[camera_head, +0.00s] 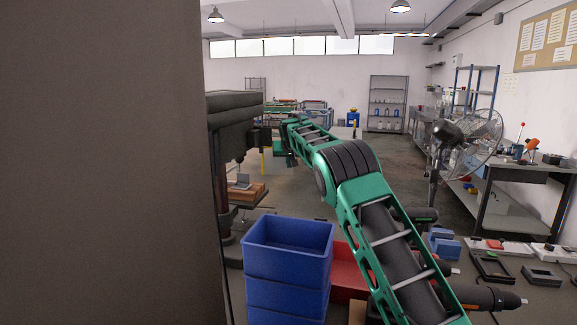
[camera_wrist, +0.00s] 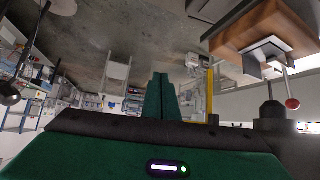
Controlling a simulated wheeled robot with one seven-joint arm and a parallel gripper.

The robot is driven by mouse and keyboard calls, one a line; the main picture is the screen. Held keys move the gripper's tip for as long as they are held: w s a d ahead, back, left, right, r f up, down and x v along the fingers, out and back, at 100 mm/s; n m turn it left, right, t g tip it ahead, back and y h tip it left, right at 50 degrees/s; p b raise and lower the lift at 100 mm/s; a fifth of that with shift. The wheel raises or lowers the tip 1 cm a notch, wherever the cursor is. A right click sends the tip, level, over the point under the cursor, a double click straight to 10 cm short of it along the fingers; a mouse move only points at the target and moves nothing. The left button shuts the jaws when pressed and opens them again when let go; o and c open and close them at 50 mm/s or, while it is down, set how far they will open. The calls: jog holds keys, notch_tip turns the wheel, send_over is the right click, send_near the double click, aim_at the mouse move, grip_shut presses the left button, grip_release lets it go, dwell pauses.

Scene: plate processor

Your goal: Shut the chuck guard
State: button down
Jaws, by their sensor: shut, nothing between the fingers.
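A dark machine like a drill press (camera_head: 234,108) stands just left of my arm in the head view, partly cut off by a large brown surface. Its head is above a wooden block with a grey piece on it (camera_head: 240,190). I cannot clearly make out the chuck guard; a thin yellow upright (camera_head: 262,160) shows by the machine. My gripper (camera_head: 290,158) is beside the machine's head, small and partly hidden by the arm. In the wrist view its green fingers (camera_wrist: 163,90) are together and empty, with a yellow post (camera_wrist: 210,92) and a red-knobbed lever (camera_wrist: 292,103) to their right.
The brown surface (camera_head: 105,160) blocks the left of the head view. Stacked blue bins (camera_head: 288,275) and a red bin (camera_head: 350,272) stand below my arm. A fan (camera_head: 480,140) and a bench (camera_head: 525,185) are at right. Open floor lies beyond the arm.

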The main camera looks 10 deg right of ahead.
jog(key=shift+w+d, duration=0.25)
jog(key=shift+w, duration=0.7)
jog(key=shift+w, duration=0.1)
